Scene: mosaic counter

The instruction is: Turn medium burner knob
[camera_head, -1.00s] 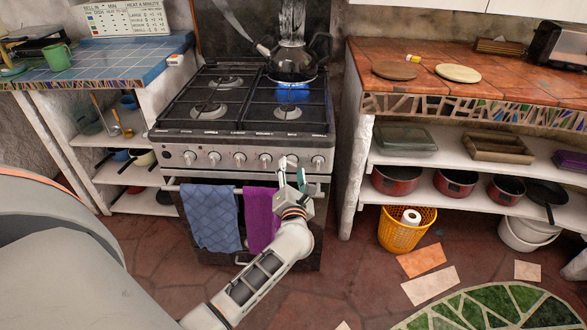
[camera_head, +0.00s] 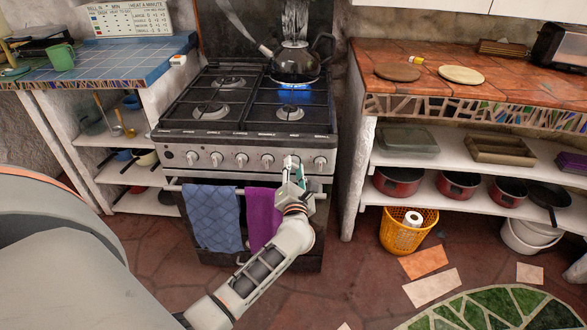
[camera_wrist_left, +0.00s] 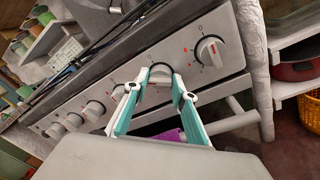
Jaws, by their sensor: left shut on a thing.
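The stove (camera_head: 228,146) has a row of round silver knobs along its front panel. My left gripper (camera_head: 291,165) is at the second knob from the right. In the left wrist view, the fingers of my left gripper (camera_wrist_left: 158,85) are shut on that knob (camera_wrist_left: 160,72), one on each side. The rightmost knob (camera_head: 320,162) is free; it also shows in the wrist view with red marks around it (camera_wrist_left: 210,51). Which burner each knob serves cannot be read. My right gripper is not in view.
A kettle (camera_head: 294,62) stands on the back right burner over a blue flame. A blue towel (camera_head: 212,215) and a purple towel (camera_head: 262,215) hang on the oven rail below the knobs. A sign board (camera_head: 128,18) stands on the blue-tiled counter (camera_head: 110,60).

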